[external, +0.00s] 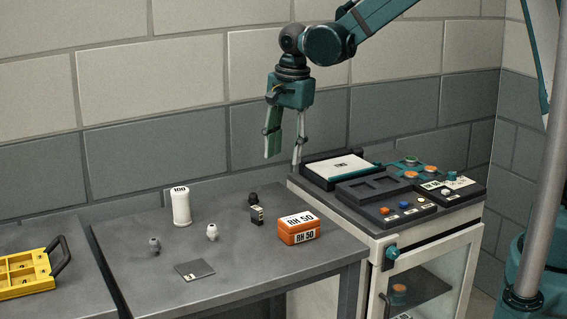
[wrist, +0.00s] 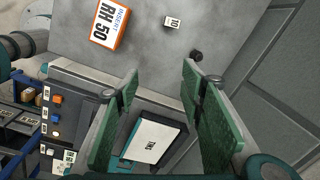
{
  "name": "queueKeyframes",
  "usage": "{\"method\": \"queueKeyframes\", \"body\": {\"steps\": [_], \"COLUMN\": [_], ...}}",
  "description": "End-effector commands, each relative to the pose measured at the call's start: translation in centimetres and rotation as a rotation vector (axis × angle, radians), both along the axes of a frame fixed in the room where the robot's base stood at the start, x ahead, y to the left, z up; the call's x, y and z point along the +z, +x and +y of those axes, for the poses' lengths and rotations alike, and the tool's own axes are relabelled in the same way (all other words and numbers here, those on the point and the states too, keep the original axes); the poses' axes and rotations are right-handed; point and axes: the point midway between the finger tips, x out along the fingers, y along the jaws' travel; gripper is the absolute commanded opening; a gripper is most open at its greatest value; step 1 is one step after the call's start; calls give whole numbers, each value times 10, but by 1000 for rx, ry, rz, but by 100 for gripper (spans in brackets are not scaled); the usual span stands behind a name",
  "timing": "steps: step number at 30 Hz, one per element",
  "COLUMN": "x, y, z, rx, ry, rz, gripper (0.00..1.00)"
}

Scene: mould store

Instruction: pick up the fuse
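No item is plainly labelled as a fuse, and I cannot tell which is meant. On the grey table stand a white cylinder marked 100 (external: 181,207), a small grey bottle-shaped piece (external: 154,245) and a small white one (external: 212,232). A small dark block (external: 257,215) with a white label stands near a black knob-like piece (external: 253,199). The block's face in the wrist view (wrist: 172,22) reads 10; the black piece (wrist: 196,56) is beside it. My gripper (external: 286,150) is open and empty, above the table's back right; its green fingers (wrist: 160,82) stand apart in the wrist view.
An orange box marked RH 50 (external: 299,229) stands at the table's right. A flat grey plate (external: 194,270) lies in front. A yellow tray (external: 27,274) is at far left. The right cabinet carries a white-topped device (external: 338,168) and button panels (external: 404,212). The wall is close behind.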

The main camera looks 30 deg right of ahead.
Motion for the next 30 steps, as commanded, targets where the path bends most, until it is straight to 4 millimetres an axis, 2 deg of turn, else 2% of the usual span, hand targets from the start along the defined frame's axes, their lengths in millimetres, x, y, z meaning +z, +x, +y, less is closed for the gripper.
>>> {"method": "queueKeyframes", "body": {"steps": [1,9,15,21,30], "x": [-7,-46,-68,-76,-76], "y": [2,6,6,5,5], "z": [11,57,80,87,88], "rx": [-17,-130,-190,-215,-216], "ry": [-3,-20,-32,-37,-38], "rz": [10,59,83,91,92], "gripper": [39,39,39,39,39]}}
